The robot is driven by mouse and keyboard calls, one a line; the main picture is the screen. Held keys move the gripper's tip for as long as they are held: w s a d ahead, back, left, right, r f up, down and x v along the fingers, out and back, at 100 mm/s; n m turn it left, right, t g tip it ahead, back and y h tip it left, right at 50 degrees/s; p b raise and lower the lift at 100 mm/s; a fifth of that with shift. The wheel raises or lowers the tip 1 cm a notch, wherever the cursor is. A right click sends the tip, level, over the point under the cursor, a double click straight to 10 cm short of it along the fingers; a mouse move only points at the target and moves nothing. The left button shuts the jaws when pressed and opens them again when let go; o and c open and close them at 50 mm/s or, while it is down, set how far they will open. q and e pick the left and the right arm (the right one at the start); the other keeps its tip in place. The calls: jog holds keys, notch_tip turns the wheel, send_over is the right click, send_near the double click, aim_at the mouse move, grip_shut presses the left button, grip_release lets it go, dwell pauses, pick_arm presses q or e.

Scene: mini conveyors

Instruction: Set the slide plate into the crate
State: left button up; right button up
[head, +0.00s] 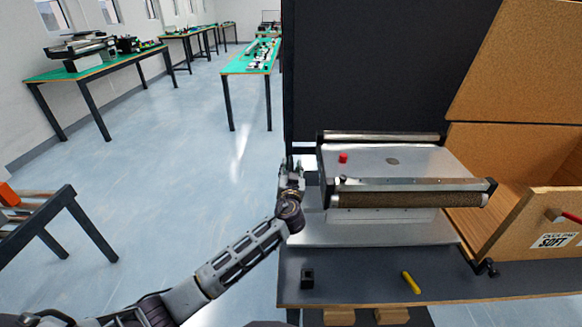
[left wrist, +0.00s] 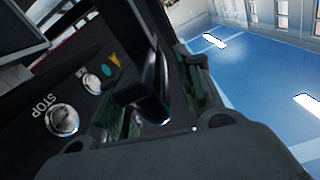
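The crate (head: 508,228) is a brown open box with a raised lid at the right of the head view, marked "SOFT". I cannot single out the slide plate for sure; a mini conveyor with a flat silver top (head: 430,162) stands left of the crate. A red piece (head: 343,158) and a grey disc (head: 392,161) lie on that top. My left gripper (head: 291,168) is at the conveyor's left end, fingertips apart. In the left wrist view, a black part (left wrist: 153,82) shows between its fingers (left wrist: 160,105); contact is unclear. My right gripper is out of view.
A black panel with a STOP button (left wrist: 62,120) is close to the left gripper. A black block (head: 307,279) and a yellow piece (head: 411,283) lie on the dark table (head: 355,288). A dark upright panel (head: 385,70) stands behind. Open floor lies left.

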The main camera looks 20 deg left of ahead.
pick_arm(q)
jog(key=shift+w+a, duration=0.2)
jog(key=shift+w, duration=0.4)
grip_shut()
